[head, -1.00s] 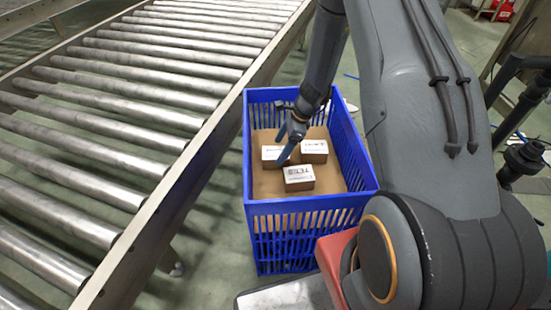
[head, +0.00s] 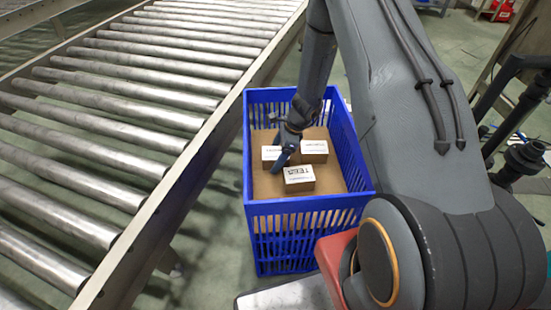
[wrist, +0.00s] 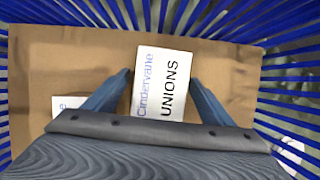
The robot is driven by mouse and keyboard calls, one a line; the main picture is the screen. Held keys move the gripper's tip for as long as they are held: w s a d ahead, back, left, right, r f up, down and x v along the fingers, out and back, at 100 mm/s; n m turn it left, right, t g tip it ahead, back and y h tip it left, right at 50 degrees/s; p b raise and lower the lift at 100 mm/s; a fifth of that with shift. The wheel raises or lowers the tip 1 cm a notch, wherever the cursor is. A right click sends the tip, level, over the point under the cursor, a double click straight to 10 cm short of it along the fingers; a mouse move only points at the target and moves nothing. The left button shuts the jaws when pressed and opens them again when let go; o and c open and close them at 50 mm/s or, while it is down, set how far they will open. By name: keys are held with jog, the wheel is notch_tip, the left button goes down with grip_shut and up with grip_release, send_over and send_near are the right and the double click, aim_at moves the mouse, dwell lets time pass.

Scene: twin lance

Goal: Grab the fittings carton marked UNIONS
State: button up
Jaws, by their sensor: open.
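The carton marked UNIONS (wrist: 164,84) is a brown box with a white label, seen from above in the wrist view. My gripper (wrist: 161,80) is open, with one blue finger on each side of the label. I cannot tell whether the fingers touch the carton. In the head view my gripper (head: 284,154) is down inside the blue crate at the back left carton (head: 269,154), which it partly hides. That carton appears to be the UNIONS one, though its label is not readable there.
The blue crate (head: 312,205) has high slatted walls around my gripper. A carton marked TEES (head: 299,179) sits in front, and another carton (head: 314,149) sits to the right. A roller conveyor (head: 120,130) runs along the left.

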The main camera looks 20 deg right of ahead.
jog(key=shift+f, duration=0.1)
dwell(0.3)
jog(key=c, duration=1.4)
jog(key=shift+o, duration=0.2)
